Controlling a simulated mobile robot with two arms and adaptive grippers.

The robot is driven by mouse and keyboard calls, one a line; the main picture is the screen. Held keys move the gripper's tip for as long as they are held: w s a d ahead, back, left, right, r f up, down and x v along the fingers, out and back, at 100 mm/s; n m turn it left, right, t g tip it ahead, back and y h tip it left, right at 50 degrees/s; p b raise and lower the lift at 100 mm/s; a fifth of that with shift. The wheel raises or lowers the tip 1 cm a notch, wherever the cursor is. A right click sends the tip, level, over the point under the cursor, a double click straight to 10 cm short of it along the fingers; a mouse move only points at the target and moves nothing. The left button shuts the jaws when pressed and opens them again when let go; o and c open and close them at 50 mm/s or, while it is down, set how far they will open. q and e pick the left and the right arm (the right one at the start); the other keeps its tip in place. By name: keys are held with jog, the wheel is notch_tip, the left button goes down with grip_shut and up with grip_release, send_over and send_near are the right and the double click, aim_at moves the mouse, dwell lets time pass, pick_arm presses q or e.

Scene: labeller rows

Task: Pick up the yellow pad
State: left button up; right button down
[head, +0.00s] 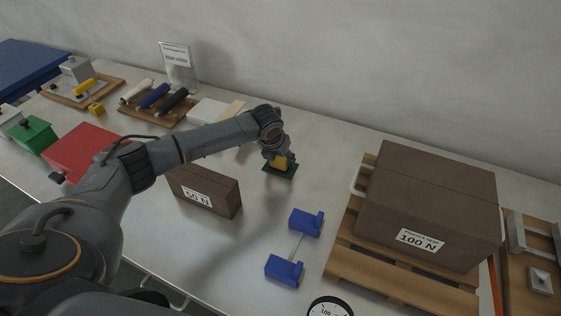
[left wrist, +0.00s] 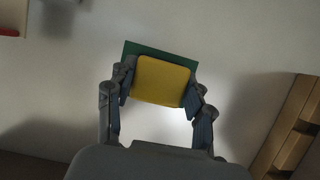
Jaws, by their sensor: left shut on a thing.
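The yellow pad (left wrist: 162,80) is a flat square block between the fingers of my left gripper (left wrist: 160,97) in the left wrist view. The fingers touch its two sides. In the head view the yellow pad (head: 281,162) shows small under my left gripper (head: 278,158), partly hidden by the fingers. A dark green square (head: 283,174) lies directly beneath the pad on the table. I cannot tell whether the pad touches the green square or is just above it. My right gripper is not in view.
A brown box marked 50 N (head: 205,190) stands left of the gripper. A blue-ended tool (head: 305,222) lies in front. A large 100 N box (head: 428,205) rests on a pallet (head: 400,287) at right. Rollers (head: 155,96) lie behind left. The table between gripper and pallet is clear.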

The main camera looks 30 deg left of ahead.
pick_arm(q)
jog(key=shift+r+b, duration=0.35)
jog(key=shift+r, duration=0.4)
jog(key=s+a+r+b, duration=0.1)
jog(key=s+a+r, duration=0.1)
jog(key=s+r, duration=0.9)
jog(key=s, duration=0.2)
jog(key=shift+s+a+r+b, duration=0.25)
jog(key=shift+s+a+b, duration=0.1)
jog(key=shift+s+a, duration=0.05)
jog(key=shift+f, duration=0.1)
